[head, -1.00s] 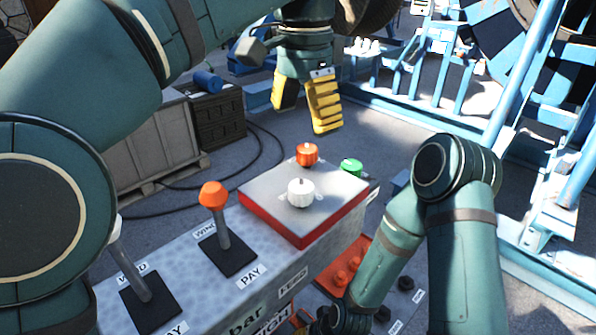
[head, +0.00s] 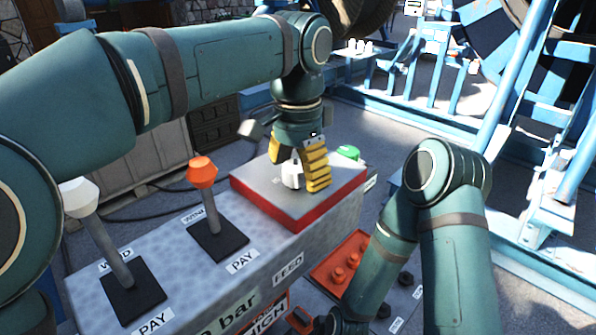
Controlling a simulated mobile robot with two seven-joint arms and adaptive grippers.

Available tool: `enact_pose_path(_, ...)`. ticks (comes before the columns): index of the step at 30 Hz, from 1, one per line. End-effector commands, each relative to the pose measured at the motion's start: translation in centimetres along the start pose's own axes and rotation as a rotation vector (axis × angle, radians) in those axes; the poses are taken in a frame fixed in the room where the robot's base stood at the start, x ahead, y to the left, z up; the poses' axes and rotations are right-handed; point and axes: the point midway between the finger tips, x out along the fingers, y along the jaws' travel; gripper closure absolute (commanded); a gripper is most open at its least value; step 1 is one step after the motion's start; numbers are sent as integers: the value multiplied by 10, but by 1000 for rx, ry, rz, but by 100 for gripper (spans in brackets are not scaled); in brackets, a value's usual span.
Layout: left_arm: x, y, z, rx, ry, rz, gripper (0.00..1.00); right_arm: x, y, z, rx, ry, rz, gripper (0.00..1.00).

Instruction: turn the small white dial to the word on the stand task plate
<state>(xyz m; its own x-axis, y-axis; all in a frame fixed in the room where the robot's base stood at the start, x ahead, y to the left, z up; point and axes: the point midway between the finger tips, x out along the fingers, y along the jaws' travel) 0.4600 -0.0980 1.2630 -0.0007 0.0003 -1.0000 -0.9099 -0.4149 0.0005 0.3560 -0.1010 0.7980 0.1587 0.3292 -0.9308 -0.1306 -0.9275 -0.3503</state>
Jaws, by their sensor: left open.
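The small white dial (head: 292,174) sits on top of a grey-topped, red-sided box (head: 252,192) on the console. My left gripper (head: 300,180) points down over this box, its yellow fingers open on either side of the dial. I cannot tell whether the fingers touch it. The orange-red knob behind the dial is hidden by the gripper. A green button (head: 348,153) shows at the box's back right. The lettering around the dial is too small and covered to read. No stand task plate is readable. My right arm comes in at the lower right, its gripper not clearly visible.
The console (head: 190,272) carries an orange-knobbed lever (head: 203,172) and a white-knobbed lever (head: 80,197), left of the box. A lower red panel (head: 343,262) with several knobs lies near my right arm. Blue steel frames (head: 480,100) stand behind.

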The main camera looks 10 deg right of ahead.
Motion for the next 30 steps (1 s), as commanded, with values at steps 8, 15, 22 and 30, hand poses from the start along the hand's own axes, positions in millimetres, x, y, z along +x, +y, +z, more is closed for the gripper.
enact_pose_path(8, 0, 0, 0, -1, 1, 0, 27, 0, 0, 0, 0, 0, 0, 53)
enact_pose_path(15, 0, 0, 0, 0, 0, 0, 93, 0, 0, 0, 0, 0, 0, 53)
enact_pose_path(22, 0, 0, 0, 5, 0, 0, 93, -1, 0, 0, 0, 1, 0, 53)
enact_pose_path(30, -2, 0, 0, 94, -3, 3, 93, -14, -5, -6, 4, 12, 1, 53)
